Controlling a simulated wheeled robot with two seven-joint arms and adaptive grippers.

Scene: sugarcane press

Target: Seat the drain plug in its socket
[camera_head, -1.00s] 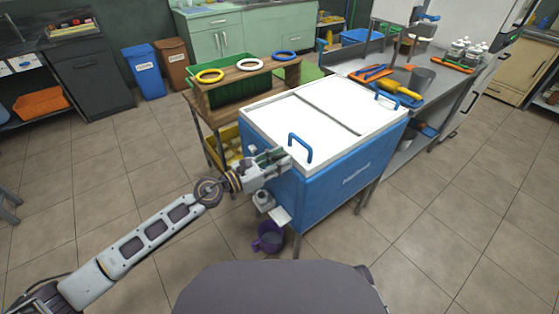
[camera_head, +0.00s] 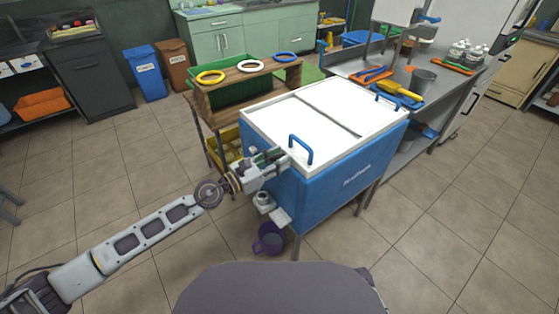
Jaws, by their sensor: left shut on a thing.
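My left gripper (camera_head: 276,160) is at the near left corner of the blue chest (camera_head: 335,185) with the white lid, close to its side wall. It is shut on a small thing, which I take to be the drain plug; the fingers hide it. I cannot make out the socket. A pale grey spout-like fitting (camera_head: 265,201) sticks out of the chest's left side, below the gripper. A purple bucket (camera_head: 268,238) stands on the floor under the fitting. My right gripper is not in view.
A blue lid handle (camera_head: 301,149) stands just right of the gripper. A wooden rack (camera_head: 245,78) with yellow, white and blue rings is behind the chest. A steel counter (camera_head: 440,90) with tools is at the right. The tiled floor in front is clear.

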